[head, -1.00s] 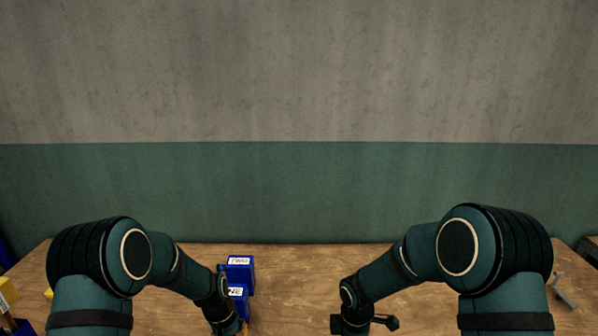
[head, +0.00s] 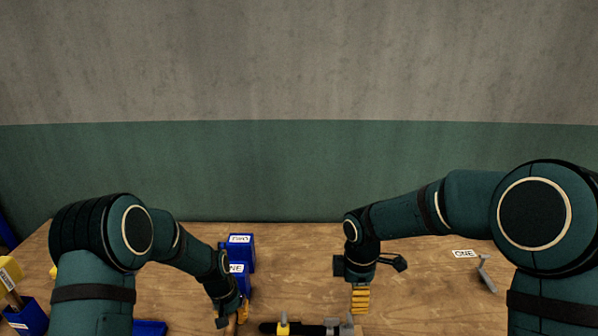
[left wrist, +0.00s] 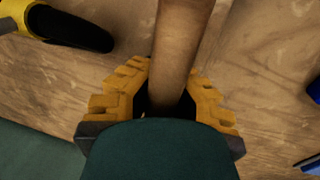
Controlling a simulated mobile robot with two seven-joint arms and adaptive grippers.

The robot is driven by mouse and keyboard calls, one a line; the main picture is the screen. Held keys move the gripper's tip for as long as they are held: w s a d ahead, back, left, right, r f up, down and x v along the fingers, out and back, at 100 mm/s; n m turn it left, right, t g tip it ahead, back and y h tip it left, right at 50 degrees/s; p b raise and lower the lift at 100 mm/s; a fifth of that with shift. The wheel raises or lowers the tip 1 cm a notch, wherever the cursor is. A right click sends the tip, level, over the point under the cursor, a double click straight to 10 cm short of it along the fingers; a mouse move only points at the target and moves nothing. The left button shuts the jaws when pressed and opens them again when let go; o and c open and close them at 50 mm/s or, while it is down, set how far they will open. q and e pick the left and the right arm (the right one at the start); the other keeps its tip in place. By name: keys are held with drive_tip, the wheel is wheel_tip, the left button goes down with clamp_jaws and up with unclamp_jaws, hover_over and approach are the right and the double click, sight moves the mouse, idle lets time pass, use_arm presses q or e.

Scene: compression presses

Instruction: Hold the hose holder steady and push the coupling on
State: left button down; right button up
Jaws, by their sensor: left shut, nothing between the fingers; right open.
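My left gripper (head: 240,314) is low over the table at the left, beside the blue bins. My right gripper (head: 360,300) points down over the table, open and empty. A black bar with yellow and grey parts (head: 304,329) lies at the bottom edge, partly cut off, between the grippers; it may be the hose holder. I cannot identify the coupling for sure.
Blue bins labelled TWO (head: 240,250) and ONE (head: 238,269) stand behind my left gripper. A blue container (head: 28,321) with yellow items is far left. A grey metal piece (head: 486,274) and a ONE card (head: 464,254) lie right. The middle back of the table is clear.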

drive_tip(key=shift+r, duration=0.45)
use_arm(q)
drive_tip(key=c, duration=1.1)
unclamp_jaws()
drive_tip(key=shift+o, duration=0.2)
